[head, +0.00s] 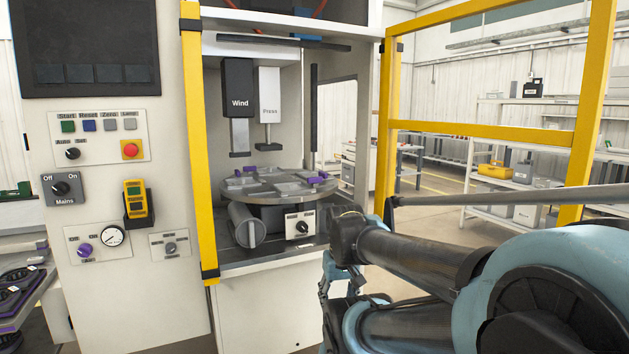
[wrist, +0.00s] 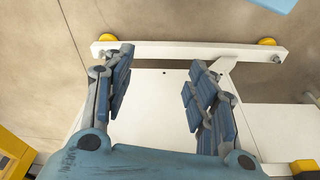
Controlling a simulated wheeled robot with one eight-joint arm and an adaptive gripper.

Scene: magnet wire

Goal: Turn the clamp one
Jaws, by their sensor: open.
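A small white control box with a black knob (head: 302,227) stands below the round turntable (head: 262,197) in the machine bay, in the head view. Its label is too small to read, so I cannot tell whether this is the clamp control. Purple pieces (head: 315,180) sit on the turntable. Another small panel with a knob (head: 170,247) is on the cabinet front; its label is also unreadable. My gripper (wrist: 162,68) is open and empty in the wrist view, above a white frame and apart from all knobs.
Yellow guard posts (head: 198,150) flank the bay, with an open yellow-framed door (head: 480,131) at right. The Wind unit (head: 238,90) and Press unit (head: 268,95) hang over the turntable. A white frame (wrist: 190,50) with yellow feet lies below my gripper. Shelves stand behind.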

